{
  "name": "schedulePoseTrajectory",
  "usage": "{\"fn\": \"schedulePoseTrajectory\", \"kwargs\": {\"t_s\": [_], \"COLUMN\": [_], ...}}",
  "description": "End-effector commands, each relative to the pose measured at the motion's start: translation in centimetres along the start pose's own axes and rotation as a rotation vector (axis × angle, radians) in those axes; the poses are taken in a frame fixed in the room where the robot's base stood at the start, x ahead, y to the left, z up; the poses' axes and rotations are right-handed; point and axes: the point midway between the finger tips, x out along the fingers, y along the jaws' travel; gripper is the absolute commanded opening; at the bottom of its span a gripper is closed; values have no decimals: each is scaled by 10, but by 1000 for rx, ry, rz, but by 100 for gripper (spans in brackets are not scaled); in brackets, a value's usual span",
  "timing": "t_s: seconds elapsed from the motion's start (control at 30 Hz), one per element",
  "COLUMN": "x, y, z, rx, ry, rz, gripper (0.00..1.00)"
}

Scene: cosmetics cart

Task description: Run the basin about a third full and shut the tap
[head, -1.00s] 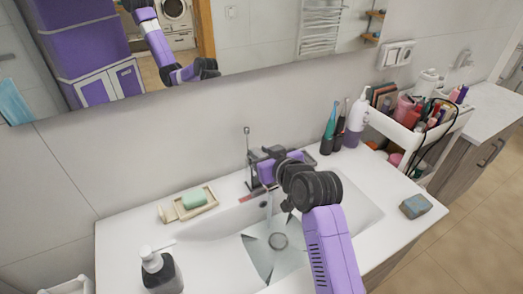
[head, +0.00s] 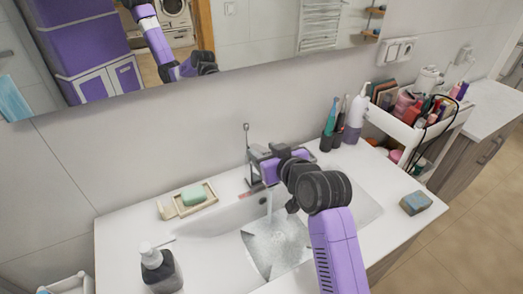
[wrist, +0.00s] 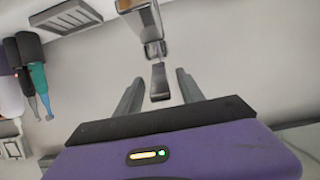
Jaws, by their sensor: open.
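The white basin (head: 208,226) is set in the counter, with a shallow, rippled pool of water (head: 275,246) at its bottom. A stream of water (head: 269,206) falls from the tap, so the tap is running. In the head view my gripper (head: 256,168) is at the tap and hides most of it. In the wrist view the chrome tap (wrist: 146,30) shows ahead, with its lever (wrist: 160,82) between my two open fingers (wrist: 159,92). Neither finger appears to touch the lever.
A green soap bar on a wooden dish (head: 192,197) and a soap dispenser (head: 160,270) stand left of the basin. Toothbrushes (head: 329,130) and a lotion bottle (head: 356,117) stand behind right. A sponge (head: 416,203) lies at right. A cosmetics cart (head: 420,125) stands beyond. A mirror is above.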

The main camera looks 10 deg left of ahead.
Motion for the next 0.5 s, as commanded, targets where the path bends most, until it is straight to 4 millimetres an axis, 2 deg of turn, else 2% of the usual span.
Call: {"fn": "schedulePoseTrajectory", "kwargs": {"t_s": [0.3,0.5], "x": [-45,-55], "y": [0,0], "z": [2,1], "rx": [1,0], "ry": [0,0], "rz": [1,0], "gripper": [45,45]}}
